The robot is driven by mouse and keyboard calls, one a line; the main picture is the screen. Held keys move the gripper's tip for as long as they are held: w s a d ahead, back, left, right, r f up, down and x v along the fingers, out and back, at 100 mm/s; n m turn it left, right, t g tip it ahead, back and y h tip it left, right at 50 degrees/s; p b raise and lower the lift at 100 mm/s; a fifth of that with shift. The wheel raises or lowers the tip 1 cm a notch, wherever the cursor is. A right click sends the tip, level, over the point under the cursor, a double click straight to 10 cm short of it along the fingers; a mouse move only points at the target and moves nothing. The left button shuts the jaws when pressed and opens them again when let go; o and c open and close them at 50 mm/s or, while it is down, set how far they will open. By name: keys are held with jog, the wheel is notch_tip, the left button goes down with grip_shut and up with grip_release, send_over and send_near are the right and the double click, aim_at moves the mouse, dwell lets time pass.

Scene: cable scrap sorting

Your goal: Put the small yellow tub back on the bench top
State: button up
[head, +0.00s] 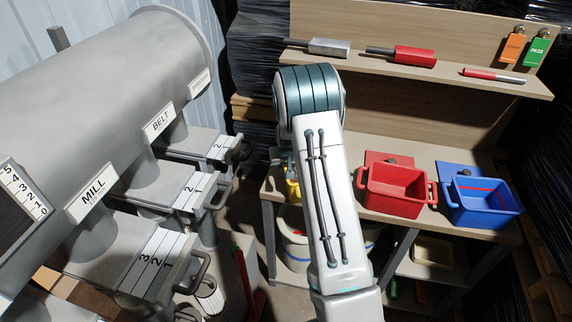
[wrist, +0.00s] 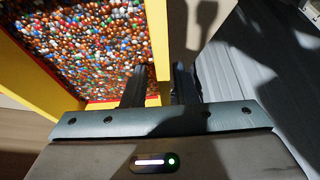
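The small yellow tub (wrist: 157,45) fills the upper left of the wrist view, full of multicoloured granules. My gripper (wrist: 160,75) has one dark finger inside the tub and one outside, with the yellow side wall between them. The fingers look closed on that wall. In the head view a bit of the yellow tub (head: 293,190) shows left of my arm, near the left end of the bench top (head: 370,150). My arm hides the rest of it and the gripper. I cannot tell whether the tub touches the bench.
A red bin (head: 397,203) and a blue bin (head: 483,216) stand on the bench's right part. A shelf (head: 450,71) above holds tools. A white bucket (head: 294,250) is below the bench's left end. The grey machine with a MILL label (head: 93,193) stands at left.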

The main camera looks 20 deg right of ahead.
jog(key=b+v, duration=0.1)
jog(key=v, duration=0.9)
jog(key=shift+r+b, duration=0.15)
jog(key=shift+b, duration=0.25)
jog(key=s+a+r+n+y, duration=0.1)
jog(key=s+a+r, duration=0.2)
jog(key=s+r, duration=0.4)
jog(key=s+a+r, duration=0.4)
jog(key=s, duration=0.4)
jog(key=s+a, duration=0.2)
jog(key=s, duration=0.7)
jog(key=s+a+r+n+g, duration=0.1)
jog(key=s, duration=0.8)
jog(key=shift+s+a+r, duration=0.2)
jog(key=shift+a+r, duration=0.15)
jog(key=shift+d, duration=0.15)
